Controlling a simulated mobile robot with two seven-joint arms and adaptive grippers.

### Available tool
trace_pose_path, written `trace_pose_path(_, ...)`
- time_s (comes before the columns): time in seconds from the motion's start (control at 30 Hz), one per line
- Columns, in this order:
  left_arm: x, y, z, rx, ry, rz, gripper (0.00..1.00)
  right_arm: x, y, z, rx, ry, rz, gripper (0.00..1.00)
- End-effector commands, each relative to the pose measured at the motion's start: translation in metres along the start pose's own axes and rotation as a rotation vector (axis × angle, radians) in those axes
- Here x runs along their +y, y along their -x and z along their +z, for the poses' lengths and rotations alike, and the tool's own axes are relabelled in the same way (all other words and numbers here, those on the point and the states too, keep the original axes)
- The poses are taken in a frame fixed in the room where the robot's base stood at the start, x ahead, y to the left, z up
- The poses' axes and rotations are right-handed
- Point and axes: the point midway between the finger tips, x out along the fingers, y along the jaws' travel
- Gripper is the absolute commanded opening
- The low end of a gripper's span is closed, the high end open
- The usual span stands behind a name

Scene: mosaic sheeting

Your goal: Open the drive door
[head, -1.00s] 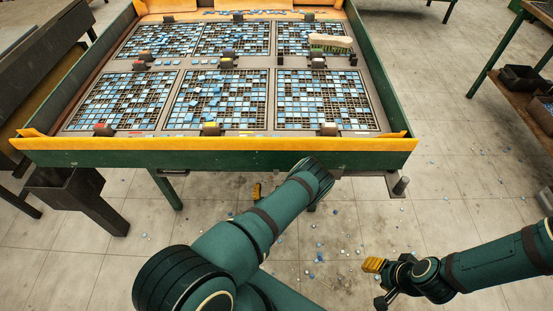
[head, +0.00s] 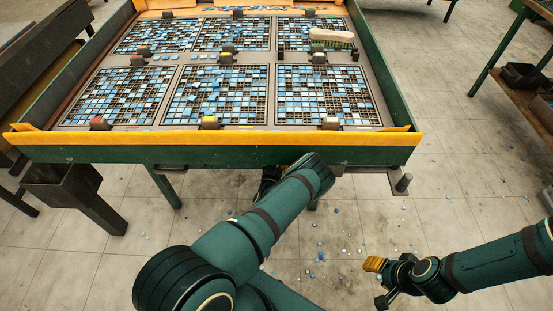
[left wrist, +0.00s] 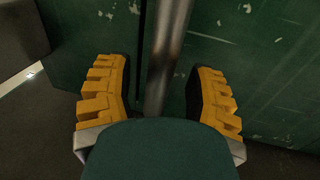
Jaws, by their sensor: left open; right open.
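In the left wrist view, a grey metal bar (left wrist: 166,55), likely the drive door's handle, runs upright in front of scuffed green panelling (left wrist: 250,60). I cannot tell the door's edges for certain. My left gripper (left wrist: 158,88) is open, with one yellow-padded finger on each side of the bar. Gaps show between the bar and both fingers. My right gripper (head: 376,283) is open and empty at lower right, over the floor, away from the table.
The green table (head: 225,153) with a yellow front rail (head: 150,139) carries several tile grids and a brush (head: 331,36). A dark bin (head: 62,184) hangs at left. A shelf with dark boxes (head: 525,76) stands right. Loose tiles dot the otherwise open floor.

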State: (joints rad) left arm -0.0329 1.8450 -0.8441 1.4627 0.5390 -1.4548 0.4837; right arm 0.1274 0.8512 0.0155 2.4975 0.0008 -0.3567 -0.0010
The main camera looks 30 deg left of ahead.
Motion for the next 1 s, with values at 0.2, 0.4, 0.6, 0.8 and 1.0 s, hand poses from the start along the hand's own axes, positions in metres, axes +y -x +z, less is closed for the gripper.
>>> trace_pose_path(0.2,-0.0001,-0.0081,-0.0001,0.0,0.0,0.0,0.54,0.0007,-0.0019,-0.0004,0.001,0.0,0.0,0.47)
trace_pose_path(0.4,0.0,-0.0081,-0.0004,0.0,0.0,0.0,0.54,0.0006,-0.0017,-0.0004,0.002,0.0,0.0,0.47)
trace_pose_path(0.6,0.0,-0.0078,-0.0003,0.0,0.0,0.0,0.0,0.0006,-0.0017,-0.0003,0.001,0.0,0.0,0.47)
trace_pose_path(0.8,-0.0005,-0.0074,-0.0002,0.0,0.0,-0.001,0.0,0.0005,-0.0016,-0.0003,0.001,0.0,0.0,0.47)
trace_pose_path(1.0,-0.0057,-0.0034,-0.0003,0.0,0.001,-0.017,0.0,0.0,-0.0001,-0.0002,0.001,0.0,0.0,0.47)
